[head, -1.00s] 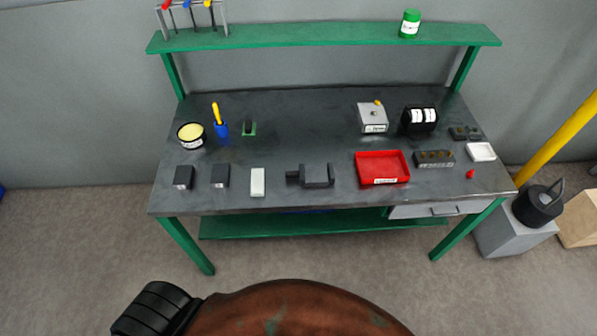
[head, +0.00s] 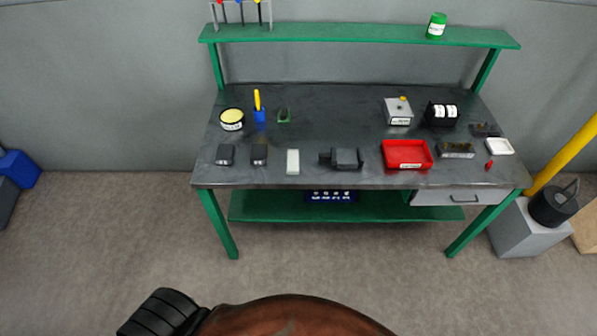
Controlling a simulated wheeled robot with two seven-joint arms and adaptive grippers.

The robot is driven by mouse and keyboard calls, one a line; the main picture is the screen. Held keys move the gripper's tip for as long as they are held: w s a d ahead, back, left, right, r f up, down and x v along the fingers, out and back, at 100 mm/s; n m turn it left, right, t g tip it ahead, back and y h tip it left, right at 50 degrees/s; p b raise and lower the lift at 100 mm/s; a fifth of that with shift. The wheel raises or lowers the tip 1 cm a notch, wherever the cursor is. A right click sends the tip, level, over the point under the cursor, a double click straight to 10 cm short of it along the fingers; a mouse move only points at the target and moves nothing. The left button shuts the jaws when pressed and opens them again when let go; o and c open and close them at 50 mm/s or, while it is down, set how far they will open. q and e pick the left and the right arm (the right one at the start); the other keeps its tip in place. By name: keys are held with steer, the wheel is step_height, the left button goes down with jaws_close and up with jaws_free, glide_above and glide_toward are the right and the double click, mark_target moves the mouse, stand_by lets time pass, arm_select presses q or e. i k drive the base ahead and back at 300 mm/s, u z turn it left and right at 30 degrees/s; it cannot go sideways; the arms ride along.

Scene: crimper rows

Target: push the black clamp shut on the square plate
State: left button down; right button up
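Neither of my grippers is in view.
The green-framed bench (head: 330,110) stands ahead across open floor (head: 330,240). Along its front are two dark blocks, a pale block (head: 293,162), a dark vise (head: 346,158) and a red tray (head: 406,154). A round tin (head: 232,119) stands left of the cup. A shelf (head: 350,38) runs above.

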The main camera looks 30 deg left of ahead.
mark_target(331, 155)
steer(key=z, duration=0.05)
steer(key=k, duration=0.5)
steer(key=u, duration=0.8)
steer(key=i, duration=1.15)
steer(key=z, duration=0.65)
